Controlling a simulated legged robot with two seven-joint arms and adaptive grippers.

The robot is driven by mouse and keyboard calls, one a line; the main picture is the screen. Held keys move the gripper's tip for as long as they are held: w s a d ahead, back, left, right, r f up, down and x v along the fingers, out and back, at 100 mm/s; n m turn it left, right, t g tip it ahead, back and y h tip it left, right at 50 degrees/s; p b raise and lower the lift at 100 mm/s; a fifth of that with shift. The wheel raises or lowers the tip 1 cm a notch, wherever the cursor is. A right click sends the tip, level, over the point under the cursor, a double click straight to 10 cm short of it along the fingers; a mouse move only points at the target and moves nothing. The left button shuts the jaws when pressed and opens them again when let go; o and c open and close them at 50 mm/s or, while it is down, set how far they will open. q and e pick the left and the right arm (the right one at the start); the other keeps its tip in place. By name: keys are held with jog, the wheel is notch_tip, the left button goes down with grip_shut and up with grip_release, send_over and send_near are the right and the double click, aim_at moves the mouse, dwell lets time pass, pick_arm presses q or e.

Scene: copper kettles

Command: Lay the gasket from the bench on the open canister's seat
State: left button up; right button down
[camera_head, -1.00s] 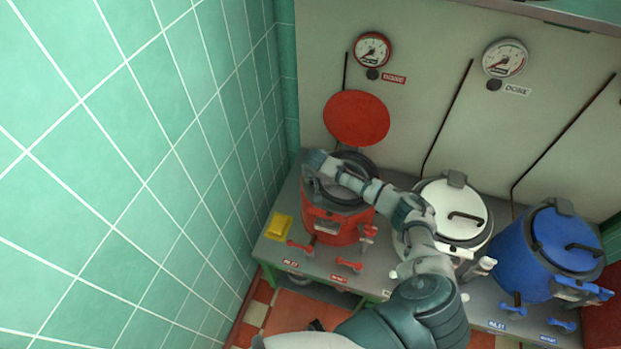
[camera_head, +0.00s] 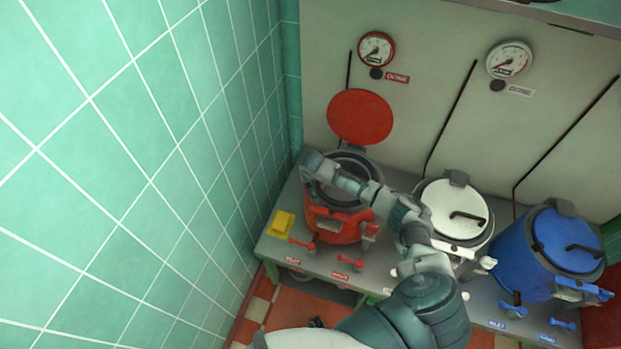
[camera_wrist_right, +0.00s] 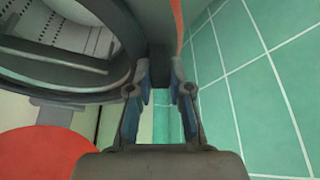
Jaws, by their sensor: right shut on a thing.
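The open red canister (camera_head: 330,228) stands on the grey bench (camera_head: 270,248) near the wall, its round red lid (camera_head: 359,117) raised behind it. My right arm reaches across from the lower right, and my right gripper (camera_head: 314,163) is at the left side of the canister's mouth. In the right wrist view, my right gripper (camera_wrist_right: 160,88) is shut on a dark ring edge, apparently the gasket (camera_wrist_right: 128,75). The ring lies at or just over the mouth; whether it touches the seat cannot be told. My left gripper is out of view.
A white lidded canister (camera_head: 457,207) and a blue one (camera_head: 545,255) stand to the right. Red valve handles (camera_head: 302,243) line the front. The green tiled wall (camera_head: 200,150) is close on the left.

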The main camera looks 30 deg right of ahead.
jog(key=shift+a, duration=0.25)
jog(key=shift+f+p, duration=0.1)
jog(key=shift+p, duration=0.2)
jog(key=shift+f, duration=0.1)
jog(key=c, duration=1)
grip_release()
jog(key=shift+d, duration=0.15)
